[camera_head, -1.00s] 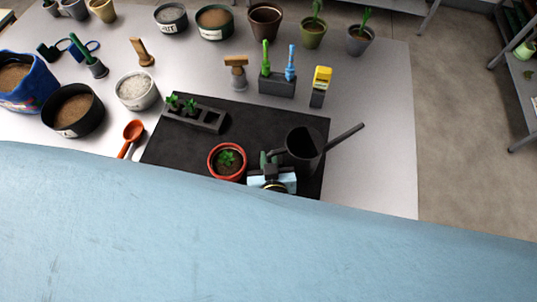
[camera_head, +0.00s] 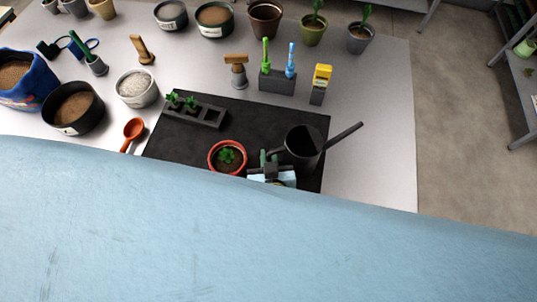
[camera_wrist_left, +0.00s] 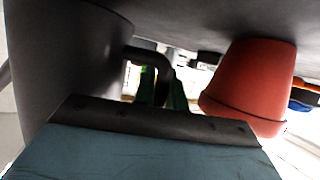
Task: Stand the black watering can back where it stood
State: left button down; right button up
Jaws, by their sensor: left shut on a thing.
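The black watering can (camera_head: 301,148) is upright at the right part of the black mat (camera_head: 270,120), its spout pointing right and up. I cannot tell whether its base touches the mat. My left gripper (camera_head: 268,160) is shut on the can's handle, on its left side. In the left wrist view, which is upside down, the can (camera_wrist_left: 60,60) fills the left and its curved handle (camera_wrist_left: 150,56) runs to the green fingers (camera_wrist_left: 163,93) of the gripper. My right gripper is not in view.
A red pot with a seedling (camera_head: 227,158) stands close left of the gripper. A seedling tray (camera_head: 208,117), a tool holder (camera_head: 277,82) and a yellow-topped meter (camera_head: 320,83) lie beyond. The table right of the mat is clear. A large pale-blue surface hides the foreground.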

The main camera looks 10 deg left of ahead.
pick_arm(q)
jog(key=shift+f+b, duration=0.3)
jog(key=shift+f, duration=0.45)
dwell(0.8)
jog(key=c, duration=1.4)
grip_release()
jog(key=shift+o, duration=0.2)
jog(key=shift+f, duration=0.1)
jog(key=shift+s, duration=0.15)
